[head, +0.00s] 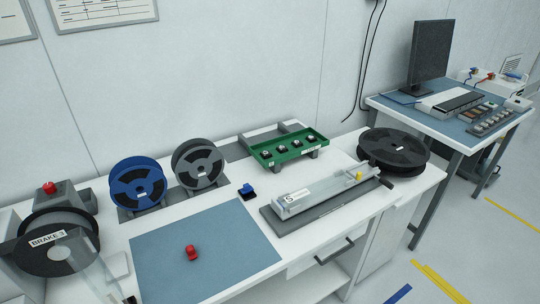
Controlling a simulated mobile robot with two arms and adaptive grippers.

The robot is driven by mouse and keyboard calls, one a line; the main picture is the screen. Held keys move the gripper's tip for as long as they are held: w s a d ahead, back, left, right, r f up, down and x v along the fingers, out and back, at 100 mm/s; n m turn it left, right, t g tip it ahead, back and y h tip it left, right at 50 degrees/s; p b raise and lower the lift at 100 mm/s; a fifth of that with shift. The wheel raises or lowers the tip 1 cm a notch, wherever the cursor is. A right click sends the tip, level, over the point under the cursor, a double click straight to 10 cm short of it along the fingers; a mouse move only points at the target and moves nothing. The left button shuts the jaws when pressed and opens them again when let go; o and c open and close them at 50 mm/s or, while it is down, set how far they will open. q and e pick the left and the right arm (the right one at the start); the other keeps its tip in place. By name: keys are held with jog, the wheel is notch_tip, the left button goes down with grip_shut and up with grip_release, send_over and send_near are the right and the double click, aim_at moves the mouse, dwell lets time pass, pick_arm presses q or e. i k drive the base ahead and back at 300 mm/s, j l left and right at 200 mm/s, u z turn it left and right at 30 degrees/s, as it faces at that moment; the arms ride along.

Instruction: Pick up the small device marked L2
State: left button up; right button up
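Several small dark devices with pale tops sit in a row in the green tray (290,154), at the back middle of the white bench. One is a small device (281,149) near the middle of the row; another small device (311,138) is at its right end. Their markings are too small to read, so I cannot tell which is L2.
A blue mat (230,275) holds a small red object (192,252). A blue block (247,191) stands near the tray. A long metal fixture (320,196) lies in front of it. Reels stand left, including a blue reel (124,186); a black reel (394,150) lies right.

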aim_at(266, 154)
jog(key=i+l, duration=0.15)
jog(key=l, duration=0.2)
jog(key=i+l+u, duration=0.15)
jog(key=l, duration=0.2)
jog(key=i+l, duration=0.1)
jog(key=l, duration=0.3)
jog(key=i+l+u, duration=0.1)
jog(key=l, duration=0.3)
jog(key=i+l, duration=0.15)
jog(key=l, duration=0.2)
jog(key=u, duration=0.05)
